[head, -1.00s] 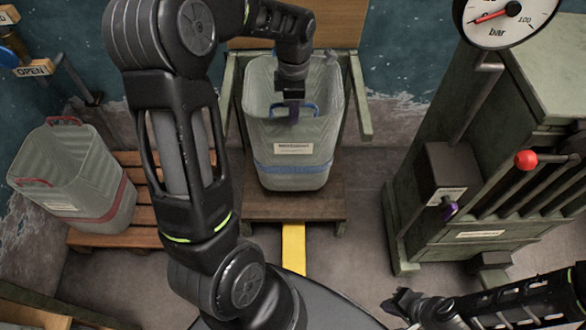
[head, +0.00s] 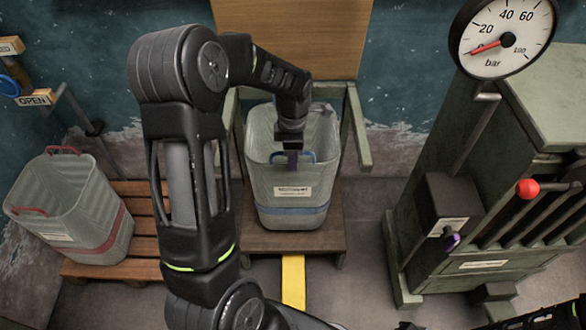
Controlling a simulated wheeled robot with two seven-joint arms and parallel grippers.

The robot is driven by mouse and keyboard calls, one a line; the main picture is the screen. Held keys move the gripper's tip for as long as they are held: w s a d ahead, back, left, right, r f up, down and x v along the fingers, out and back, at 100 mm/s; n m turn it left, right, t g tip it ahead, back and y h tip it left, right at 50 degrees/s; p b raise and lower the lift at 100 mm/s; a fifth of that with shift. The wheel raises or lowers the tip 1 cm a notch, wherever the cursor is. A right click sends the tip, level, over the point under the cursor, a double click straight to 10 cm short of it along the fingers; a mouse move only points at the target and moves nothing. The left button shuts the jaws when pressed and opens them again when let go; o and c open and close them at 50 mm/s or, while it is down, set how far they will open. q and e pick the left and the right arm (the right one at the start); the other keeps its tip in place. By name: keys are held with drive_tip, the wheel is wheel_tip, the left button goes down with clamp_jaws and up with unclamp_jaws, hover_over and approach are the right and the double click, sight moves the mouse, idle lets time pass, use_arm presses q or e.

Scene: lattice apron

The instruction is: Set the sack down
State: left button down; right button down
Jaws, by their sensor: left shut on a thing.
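The grey-green sack with a blue band (head: 292,210) and white label is upright inside a green-framed wooden stand, over its low wooden platform (head: 262,242). I cannot tell whether its base touches the platform. My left gripper (head: 291,160) reaches down from above and is shut on the sack's blue front handle (head: 308,156), hiding part of it. My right gripper (head: 408,327) is barely in view at the bottom edge, mostly cut off, well away from the sack.
A similar sack with a red band (head: 78,205) stands on a slatted pallet (head: 140,235) at left. A green machine (head: 475,250) with a red-knobbed lever (head: 528,188) and a pressure gauge (head: 503,38) stands at right. A yellow floor strip (head: 293,280) runs in front of the platform.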

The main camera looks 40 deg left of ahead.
use_arm(q)
drive_tip(key=shift+f, duration=1.8)
drive_tip(key=shift+b, duration=0.3)
drive_tip(key=shift+f, duration=0.15)
drive_tip(key=c, duration=1.5)
unclamp_jaws()
